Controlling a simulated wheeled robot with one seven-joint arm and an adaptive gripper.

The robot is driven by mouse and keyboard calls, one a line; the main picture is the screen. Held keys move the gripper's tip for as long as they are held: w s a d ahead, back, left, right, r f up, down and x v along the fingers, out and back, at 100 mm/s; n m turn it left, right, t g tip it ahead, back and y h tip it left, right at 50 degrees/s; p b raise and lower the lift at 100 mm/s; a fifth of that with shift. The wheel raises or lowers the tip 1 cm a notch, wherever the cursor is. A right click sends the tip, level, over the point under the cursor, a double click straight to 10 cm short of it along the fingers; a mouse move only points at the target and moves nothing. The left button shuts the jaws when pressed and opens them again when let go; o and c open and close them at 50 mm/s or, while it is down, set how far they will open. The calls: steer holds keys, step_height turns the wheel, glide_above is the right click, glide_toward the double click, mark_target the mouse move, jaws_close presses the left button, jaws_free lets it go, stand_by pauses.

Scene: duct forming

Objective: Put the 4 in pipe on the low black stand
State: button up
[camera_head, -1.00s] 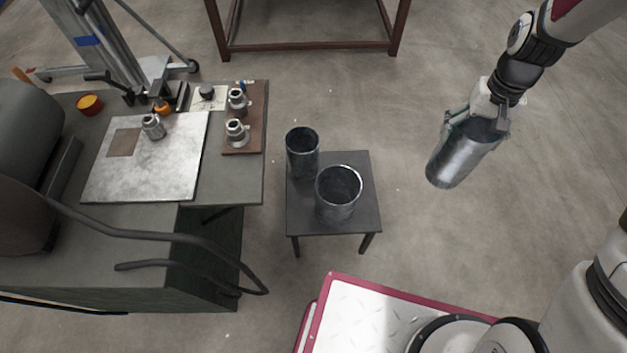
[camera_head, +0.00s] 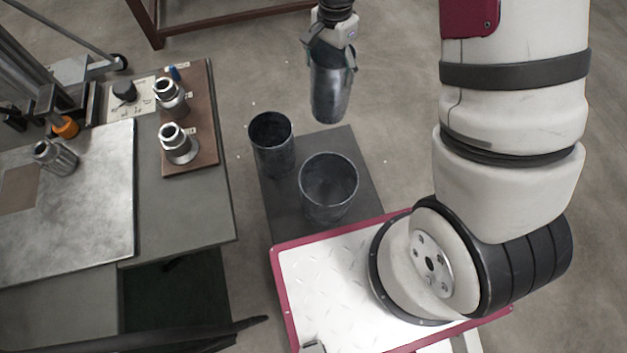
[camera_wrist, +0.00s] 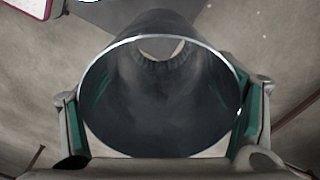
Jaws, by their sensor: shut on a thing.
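My gripper (camera_head: 331,50) is shut on a grey metal pipe (camera_head: 331,92), holding it near its top rim. The pipe hangs nearly upright in the air, just beyond the back edge of the low black stand (camera_head: 339,143). In the wrist view the pipe (camera_wrist: 160,100) shows its open end, with a green-lined finger on each side. The stand bears two other dark pipes: a narrower one (camera_head: 272,148) at its back left and a wider one (camera_head: 328,190) near its middle. The stand's front part is hidden by my base.
A workbench (camera_head: 185,215) stands left of the stand, with a metal plate (camera_head: 100,215) and a brown board (camera_head: 200,135) bearing fittings. A red-brown frame (camera_head: 215,22) is at the back. Bare stand top shows at the back right.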

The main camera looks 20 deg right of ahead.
steer(key=w+f+m+b, duration=0.3)
steer(key=f+m+b, duration=0.6)
steer(key=f+b, duration=0.6)
step_height(320, 180, down, 8)
steer(key=shift+d+f+m, duration=0.1)
steer(key=shift+d+m, duration=0.05)
steer(key=shift+m, duration=0.15)
steer(key=shift+w+f, duration=0.1)
steer(key=shift+f, duration=0.05)
steer(key=o, duration=1.9)
